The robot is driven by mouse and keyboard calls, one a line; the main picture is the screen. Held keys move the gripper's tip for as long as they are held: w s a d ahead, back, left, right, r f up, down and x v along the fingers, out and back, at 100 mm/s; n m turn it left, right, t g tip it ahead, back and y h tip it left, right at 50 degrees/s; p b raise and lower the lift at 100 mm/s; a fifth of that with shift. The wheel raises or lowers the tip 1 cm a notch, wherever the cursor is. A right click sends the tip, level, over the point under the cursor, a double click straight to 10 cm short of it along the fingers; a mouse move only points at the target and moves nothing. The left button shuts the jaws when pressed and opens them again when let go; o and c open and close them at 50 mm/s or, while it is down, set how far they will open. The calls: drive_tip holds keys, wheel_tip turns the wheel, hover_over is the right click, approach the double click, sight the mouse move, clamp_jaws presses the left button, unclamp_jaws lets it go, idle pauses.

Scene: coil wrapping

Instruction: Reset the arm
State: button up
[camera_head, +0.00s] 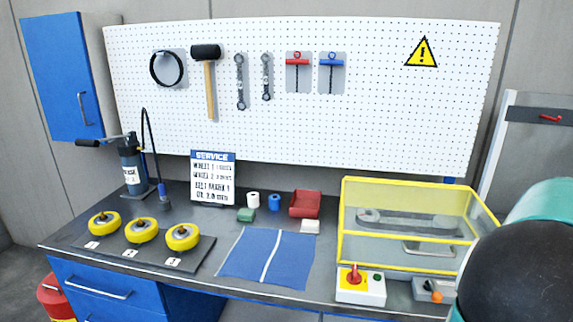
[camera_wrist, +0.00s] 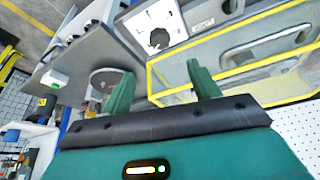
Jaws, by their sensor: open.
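My gripper (camera_wrist: 158,70) shows in the wrist view with its two green fingers spread apart and nothing between them. The wrist view is tilted. Beyond the fingers it shows the yellow-framed clear box (camera_wrist: 230,62) and a white control box with a dark round knob (camera_wrist: 158,38). In the head view, part of my teal and black arm fills the lower right corner, in front of the bench's right end. My fingers cannot be made out in the head view.
The bench (camera_head: 325,278) holds several yellow wheels (camera_head: 141,231), a blue mat (camera_head: 250,257), a red tray (camera_head: 305,204), a pump (camera_head: 131,165) and a switch box (camera_head: 360,286). The yellow-framed box (camera_head: 385,230) stands close to my arm. Tools hang on the pegboard (camera_head: 380,110).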

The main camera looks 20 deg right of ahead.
drive_tip(key=w+a+r+n+t+y, duration=0.15)
drive_tip(key=w+a, duration=0.25)
drive_tip(key=a, duration=0.5)
drive_tip(key=w+a+r+n, duration=0.15)
drive_tip(key=w+a, duration=0.25)
drive_tip(key=a, duration=0.5)
drive_tip(key=w+a+n+t, duration=0.15)
drive_tip(key=w+a, duration=0.25)
drive_tip(key=a, duration=0.5)
drive_tip(key=s+a+f+n+y, duration=0.1)
drive_tip(key=s+a+n, duration=0.1)
drive_tip(key=a, duration=1)
drive_tip(key=s+a+f+n+y, duration=0.1)
drive_tip(key=s+a+f+n, duration=0.1)
drive_tip(key=a, duration=1)
drive_tip(key=shift+s+a+n, duration=0.15)
drive_tip(key=shift+s+n, duration=0.5)
drive_tip(key=shift+s, duration=0.55)
drive_tip(key=shift+c, duration=0.4)
drive_tip(key=c, duration=0.4)
drive_tip(key=shift+c, duration=0.3)
